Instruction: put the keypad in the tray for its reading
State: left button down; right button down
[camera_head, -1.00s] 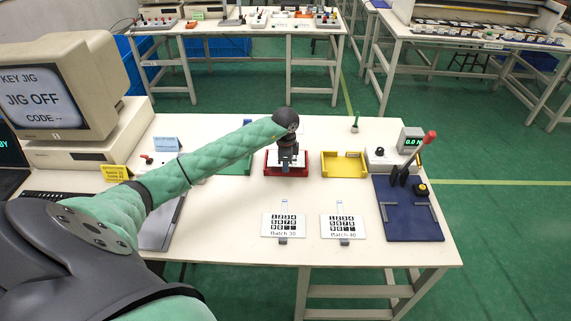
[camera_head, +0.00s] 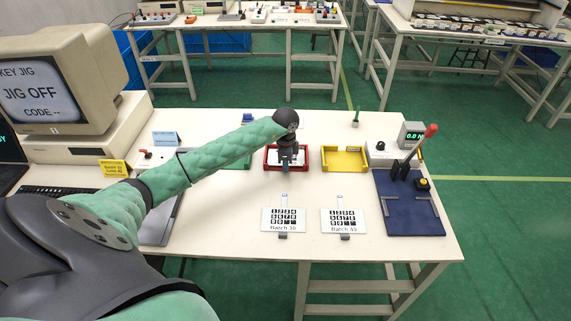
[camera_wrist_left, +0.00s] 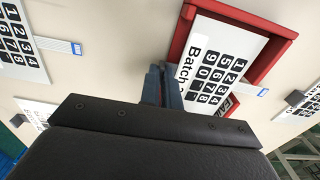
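A white keypad with black number keys and the word "Batch" (camera_wrist_left: 208,75) lies over the red tray (camera_wrist_left: 268,22), slightly skewed to its rim; its batch number is hidden. Its tail crosses the tray edge. In the head view the red tray (camera_head: 267,162) is partly covered by my left gripper (camera_head: 288,165). In the left wrist view the gripper's fingers (camera_wrist_left: 167,86) are close together at the keypad's lower edge, seemingly shut on its grip tab. Whether the keypad touches the tray floor is unclear. My right gripper is out of view.
Keypads Batch 30 (camera_head: 283,221) and Batch 40 (camera_head: 344,222) lie in front. A yellow tray (camera_head: 345,160) is right of the red one, a green tray (camera_head: 237,163) left. A blue jig (camera_head: 410,215) with a red-knobbed lever stands right. The monitor (camera_head: 55,75) reads "JIG OFF".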

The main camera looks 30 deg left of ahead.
pick_arm(q)
jog(key=shift+f, duration=0.35)
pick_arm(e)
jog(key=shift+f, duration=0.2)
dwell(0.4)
pick_arm(q)
jog(key=c, duration=1.5)
grip_release()
jog(key=shift+c, duration=0.2)
